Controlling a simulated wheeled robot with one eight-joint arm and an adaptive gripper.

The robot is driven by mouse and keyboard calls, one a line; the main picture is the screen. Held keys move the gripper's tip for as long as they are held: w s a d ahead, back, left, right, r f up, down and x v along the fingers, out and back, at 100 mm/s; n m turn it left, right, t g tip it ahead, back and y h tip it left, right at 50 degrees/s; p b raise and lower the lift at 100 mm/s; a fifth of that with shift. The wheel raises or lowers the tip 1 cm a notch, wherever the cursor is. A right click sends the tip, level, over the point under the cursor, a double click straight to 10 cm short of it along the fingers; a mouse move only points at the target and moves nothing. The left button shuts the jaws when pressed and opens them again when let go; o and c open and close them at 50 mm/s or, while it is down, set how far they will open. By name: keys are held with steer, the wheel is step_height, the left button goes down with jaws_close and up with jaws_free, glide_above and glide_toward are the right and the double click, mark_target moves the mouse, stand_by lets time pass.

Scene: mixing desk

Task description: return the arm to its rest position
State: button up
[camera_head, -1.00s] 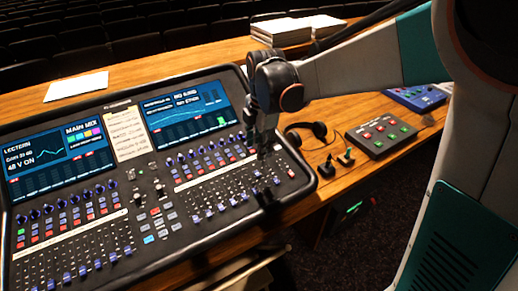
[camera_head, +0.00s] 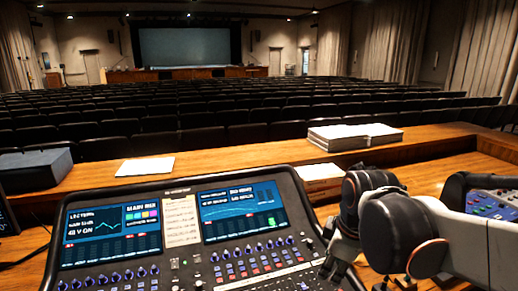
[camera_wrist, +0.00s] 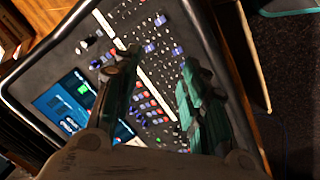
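My arm enters the head view from the lower right, its dark rounded wrist joints beside the right edge of the mixing console (camera_head: 296,207). My gripper (camera_head: 345,283) hangs below them, partly cut off by the bottom of the picture. In the wrist view my gripper (camera_wrist: 160,72) shows two separated fingers with green pads. The gap between them is empty, and the console's buttons and faders show beyond it. The console (camera_wrist: 70,52) fills much of that view, with a lit screen (camera_wrist: 70,105) at its left. How high the gripper is above the console is hard to tell.
Stacked papers (camera_head: 355,136) lie on the raised wooden ledge behind the console. A white sheet (camera_head: 146,166) and a dark box (camera_head: 36,168) are to their left. A blue device (camera_head: 492,205) is at the right. Rows of seats (camera_head: 220,115) fill the hall beyond.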

steer(key=s+d+m+t, duration=0.3)
steer(key=s+m, duration=0.8)
steer(key=m, duration=0.1)
steer(key=shift+s, duration=0.35)
steer(key=shift+w, duration=0.1)
stand_by(1.1)
